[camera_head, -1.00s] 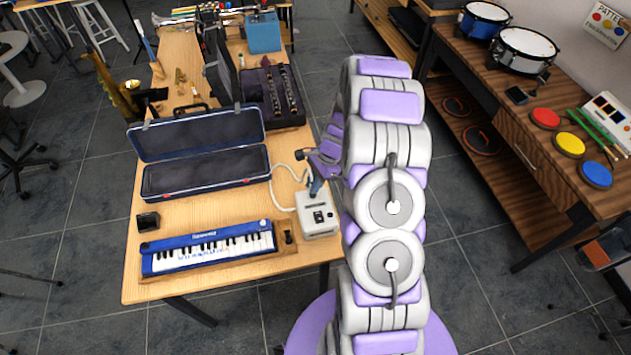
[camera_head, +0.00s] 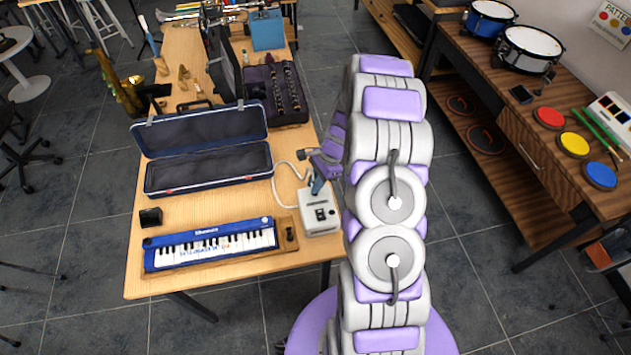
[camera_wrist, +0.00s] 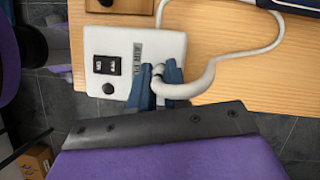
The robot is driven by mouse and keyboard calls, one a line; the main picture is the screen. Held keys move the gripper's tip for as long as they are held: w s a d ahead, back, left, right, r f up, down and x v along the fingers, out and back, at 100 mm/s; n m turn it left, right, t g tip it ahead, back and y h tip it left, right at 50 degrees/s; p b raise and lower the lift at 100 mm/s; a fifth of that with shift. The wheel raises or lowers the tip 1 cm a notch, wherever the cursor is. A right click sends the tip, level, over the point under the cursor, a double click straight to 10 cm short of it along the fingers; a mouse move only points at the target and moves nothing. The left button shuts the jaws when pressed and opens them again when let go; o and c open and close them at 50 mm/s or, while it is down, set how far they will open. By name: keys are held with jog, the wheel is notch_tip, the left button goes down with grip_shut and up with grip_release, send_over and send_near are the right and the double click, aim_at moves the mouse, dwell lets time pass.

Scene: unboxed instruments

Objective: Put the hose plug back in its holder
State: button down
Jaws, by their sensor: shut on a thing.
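The hose plug (camera_wrist: 158,71) is at the end of a white hose (camera_wrist: 203,82). My gripper (camera_wrist: 157,76) is shut on it, with its blue fingers on either side. The plug is over the edge of the white air pump box (camera_wrist: 122,47), and whether it touches the box I cannot tell. In the head view the box (camera_head: 320,213) stands at the table's right edge, with my gripper (camera_head: 317,187) above its back part. The hose (camera_head: 281,168) loops left on the table. I cannot make out the holder for certain.
A blue keyboard (camera_head: 210,246) lies on a wooden stand left of the pump, with a small black part (camera_head: 290,234) at its right end. An open blue case (camera_head: 208,172) lies behind it. Bare tabletop (camera_head: 170,213) shows between them.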

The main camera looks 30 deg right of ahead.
jog(key=shift+s+f, duration=0.1)
jog(key=shift+f, duration=0.4)
jog(key=shift+d+f, duration=0.1)
jog(key=shift+f, duration=0.05)
jog(key=c, duration=1)
grip_release()
jog(key=shift+a, duration=0.2)
jog(key=shift+d+r, duration=0.35)
jog(key=shift+r, duration=0.15)
jog(key=p+v, duration=0.2)
jog(key=v, duration=1.4)
jog(key=shift+r+p, duration=0.2)
jog(key=shift+p, duration=0.1)
jog(key=shift+a, duration=0.1)
